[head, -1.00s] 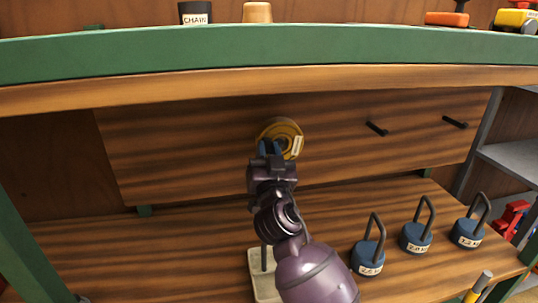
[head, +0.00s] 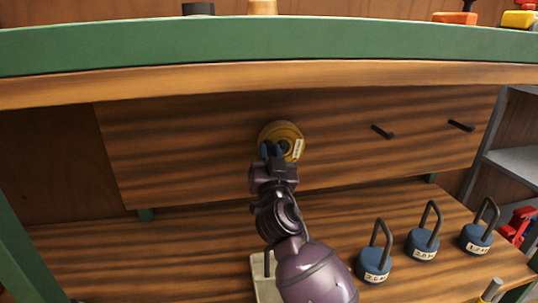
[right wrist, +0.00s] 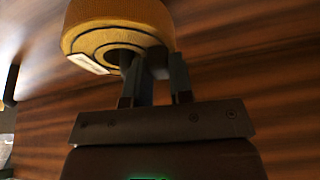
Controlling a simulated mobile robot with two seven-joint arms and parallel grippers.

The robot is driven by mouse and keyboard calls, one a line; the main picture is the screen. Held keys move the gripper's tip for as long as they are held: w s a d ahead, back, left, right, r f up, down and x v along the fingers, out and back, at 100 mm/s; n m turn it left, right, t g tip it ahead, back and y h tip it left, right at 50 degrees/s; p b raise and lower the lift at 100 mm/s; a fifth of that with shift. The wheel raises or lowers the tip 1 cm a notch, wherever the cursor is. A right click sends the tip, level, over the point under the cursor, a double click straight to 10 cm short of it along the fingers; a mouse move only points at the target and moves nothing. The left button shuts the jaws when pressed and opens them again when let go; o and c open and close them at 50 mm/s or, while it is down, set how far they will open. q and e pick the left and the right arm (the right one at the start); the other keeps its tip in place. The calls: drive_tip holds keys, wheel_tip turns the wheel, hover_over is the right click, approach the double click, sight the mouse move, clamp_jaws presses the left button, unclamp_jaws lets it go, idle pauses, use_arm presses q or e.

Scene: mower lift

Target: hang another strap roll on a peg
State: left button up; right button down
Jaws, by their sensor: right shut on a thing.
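A yellow strap roll (head: 285,135) with a pale label is at the wooden back board, left of two bare black pegs (head: 382,131) and (head: 461,125). My right gripper (head: 271,152) is shut on the roll at its lower left side. In the right wrist view the roll (right wrist: 118,25) fills the top, and the fingers (right wrist: 158,72) grip its wall, one inside its centre hole. Whether a peg passes through the roll is hidden. My left gripper is not in view.
Several blue weights with tall handles (head: 423,241) stand on the lower shelf at right. A pale block with a post (head: 266,278) stands behind my right arm. A green-edged upper shelf (head: 180,53) runs across above the board.

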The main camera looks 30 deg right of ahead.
drive_tip(key=shift+r, duration=0.1)
drive_tip(key=c, duration=1.1)
unclamp_jaws()
drive_tip(key=shift+o, duration=0.9)
drive_tip(key=shift+a, duration=0.1)
drive_tip(key=s+r+b+v, duration=0.1)
drive_tip(key=b+v, duration=0.3)
drive_tip(key=v, duration=1.3)
drive_tip(key=shift+s+r, duration=0.2)
drive_tip(key=shift+r, duration=0.45)
